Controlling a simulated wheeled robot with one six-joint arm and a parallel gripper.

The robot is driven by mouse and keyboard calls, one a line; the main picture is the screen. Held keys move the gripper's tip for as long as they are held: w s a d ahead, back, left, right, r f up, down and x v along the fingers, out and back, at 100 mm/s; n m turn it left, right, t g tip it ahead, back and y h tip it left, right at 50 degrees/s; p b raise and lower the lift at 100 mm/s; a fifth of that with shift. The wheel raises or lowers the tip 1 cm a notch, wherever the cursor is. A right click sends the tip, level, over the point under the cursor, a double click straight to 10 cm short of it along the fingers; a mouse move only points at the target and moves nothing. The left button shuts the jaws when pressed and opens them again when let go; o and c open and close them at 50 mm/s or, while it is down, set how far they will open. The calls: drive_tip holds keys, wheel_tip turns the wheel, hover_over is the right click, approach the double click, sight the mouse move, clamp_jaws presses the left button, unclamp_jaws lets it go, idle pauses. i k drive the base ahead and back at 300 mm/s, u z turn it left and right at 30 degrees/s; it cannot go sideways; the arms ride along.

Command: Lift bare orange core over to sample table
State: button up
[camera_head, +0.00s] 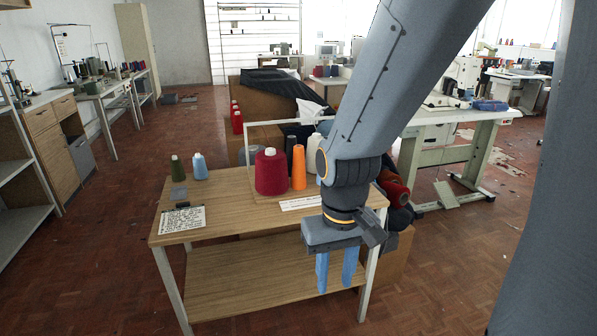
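A slim orange core (298,168) stands upright on the wooden table (232,189), just right of a large dark red thread cone (271,172). No thread wound on it can be made out. My gripper (337,271) points down at the table's front right corner, in front of and to the right of the orange core. Its two blue fingers are apart with nothing between them. I cannot tell which table is the sample table.
A pale cone (314,152) stands right of the core, partly hidden by my arm. A white frame (280,122) rises behind. A green cone (177,168), a blue cone (200,166) and a clipboard (183,218) are at the table's left. The table's front middle is clear.

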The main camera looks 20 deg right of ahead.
sight(298, 180)
drive_tip(key=u, duration=0.5)
drive_tip(key=k, duration=0.6)
drive_tip(key=u, duration=0.7)
drive_tip(key=i, duration=0.8)
drive_tip(key=z, duration=0.85)
drive_tip(key=i, duration=0.75)
drive_tip(key=z, duration=0.75)
